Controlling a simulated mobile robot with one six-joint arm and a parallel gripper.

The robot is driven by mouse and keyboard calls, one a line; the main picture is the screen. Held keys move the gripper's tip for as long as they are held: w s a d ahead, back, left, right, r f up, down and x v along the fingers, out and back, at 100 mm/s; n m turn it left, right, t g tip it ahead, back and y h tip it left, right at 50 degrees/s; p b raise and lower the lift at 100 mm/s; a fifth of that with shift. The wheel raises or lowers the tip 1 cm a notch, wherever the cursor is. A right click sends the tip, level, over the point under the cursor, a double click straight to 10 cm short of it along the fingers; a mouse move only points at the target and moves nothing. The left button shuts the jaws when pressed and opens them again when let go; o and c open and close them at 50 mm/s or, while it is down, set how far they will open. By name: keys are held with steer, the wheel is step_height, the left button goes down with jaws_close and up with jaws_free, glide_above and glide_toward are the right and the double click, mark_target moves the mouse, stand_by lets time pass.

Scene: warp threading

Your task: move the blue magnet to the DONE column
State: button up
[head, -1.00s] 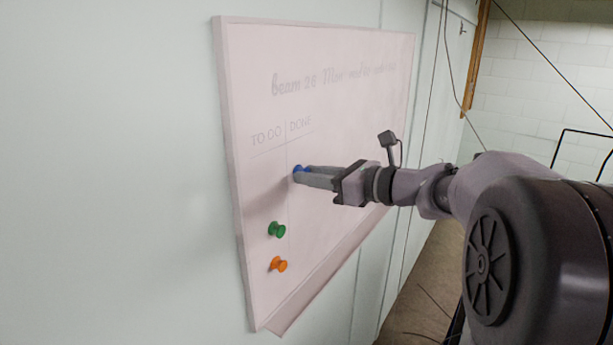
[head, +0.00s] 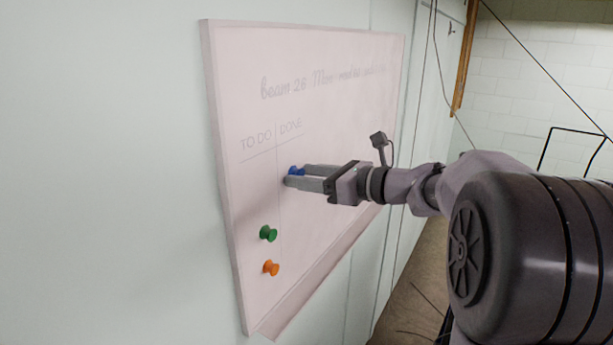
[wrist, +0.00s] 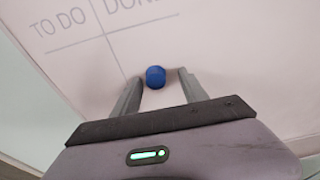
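The whiteboard (head: 330,130) on the wall has TO DO and DONE headings with a line between them. The blue magnet (head: 296,171) is on the board under DONE, right of the dividing line. It also shows in the wrist view (wrist: 155,77). My gripper (head: 295,175) is open at the board, its fingers on either side of the blue magnet. Part of the magnet is hidden by a finger in the head view.
A green magnet (head: 268,233) and an orange magnet (head: 271,268) sit lower on the board, left of the dividing line, under TO DO. A ledge (head: 310,282) runs along the board's bottom edge. The board to the right of my gripper is clear of magnets.

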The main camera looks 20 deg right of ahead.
steer(key=b+v, duration=0.3)
steer(key=v, duration=1.4)
steer(key=shift+s, duration=0.3)
steer(key=s+a+f+n+g+h+b, duration=0.1)
steer(key=s+a+f+n+g+b, duration=0.2)
steer(key=a+f+b, duration=0.6)
steer(key=s+a+f+n+g+h+b, duration=0.15)
steer(key=a+f+n+b, duration=0.3)
steer(key=f, duration=0.75)
steer(key=s+a+f+n+g+h+b, duration=0.1)
steer(key=s+a+f+n+g+b, duration=0.4)
steer(key=f, duration=0.6)
steer(key=s+a+f+n+t+h+b, duration=0.1)
steer(key=s+f+n+b, duration=0.3)
steer(key=f, duration=0.7)
steer(key=s+a+f+n+t+h+b, duration=0.1)
steer(key=s+a+f+n+h+b, duration=0.1)
steer(key=f+n+b, duration=0.6)
step_height(320, 180, down, 3)
steer(key=s+h+b, duration=0.1)
steer(key=s+b, duration=0.1)
steer(key=b, duration=0.1)
steer(key=shift+a+f+b, duration=0.2)
steer(key=shift+a+b, duration=0.15)
steer(key=shift+a, duration=0.05)
